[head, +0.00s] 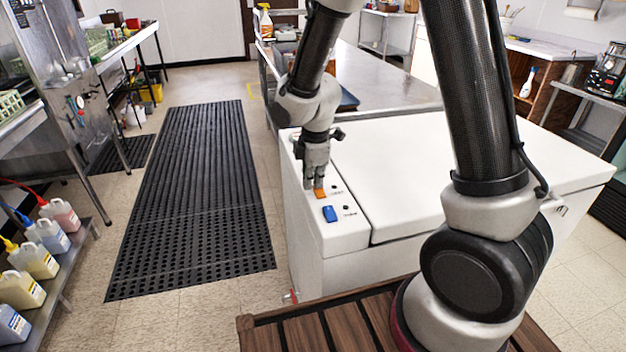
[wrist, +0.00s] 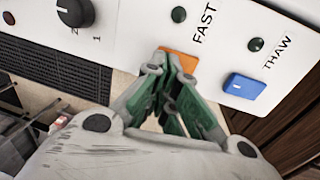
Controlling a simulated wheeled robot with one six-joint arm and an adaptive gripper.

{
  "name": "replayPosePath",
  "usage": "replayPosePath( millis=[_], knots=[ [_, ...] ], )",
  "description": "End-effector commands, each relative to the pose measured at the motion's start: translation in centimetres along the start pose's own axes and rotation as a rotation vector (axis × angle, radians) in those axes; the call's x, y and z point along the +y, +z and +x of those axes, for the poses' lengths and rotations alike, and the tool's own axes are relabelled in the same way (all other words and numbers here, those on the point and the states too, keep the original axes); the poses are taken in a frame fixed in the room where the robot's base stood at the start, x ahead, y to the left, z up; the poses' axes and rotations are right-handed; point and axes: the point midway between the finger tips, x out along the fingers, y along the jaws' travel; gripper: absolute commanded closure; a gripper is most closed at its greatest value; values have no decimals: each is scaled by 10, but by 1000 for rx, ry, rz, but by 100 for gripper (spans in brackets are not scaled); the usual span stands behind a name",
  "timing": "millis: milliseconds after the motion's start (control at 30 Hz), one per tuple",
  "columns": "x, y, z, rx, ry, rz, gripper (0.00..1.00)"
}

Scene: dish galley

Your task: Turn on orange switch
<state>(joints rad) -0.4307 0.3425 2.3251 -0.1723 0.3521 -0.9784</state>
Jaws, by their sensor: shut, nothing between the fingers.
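The orange switch (head: 319,194) sits on the white panel at the left edge of the chest-like unit. In the wrist view the orange switch (wrist: 181,62) lies beside the word FAST, partly hidden behind the fingertips. My gripper (head: 317,184) points down at the switch with its fingers shut and empty. In the wrist view my gripper (wrist: 174,62) has its tips over the switch; I cannot tell whether they touch it. Whether the switch is on is not clear. A small dark indicator (wrist: 178,14) sits above it.
A blue switch (head: 330,214) marked THAW is beside the orange one, nearer the front. A black dial (wrist: 74,12) is on the panel's other side. The white unit's lid (head: 420,180) is closed. A black floor mat (head: 195,200) lies to the left.

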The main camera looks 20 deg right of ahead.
Motion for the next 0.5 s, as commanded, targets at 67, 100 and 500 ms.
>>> replayPosePath(
  millis=[67,100,500],
  knots=[
    [0,0,0,0,0,0,100],
    [0,0,1,-1,-6,0,100],
    [7,0,16,1,-105,-1,100]
  ],
)
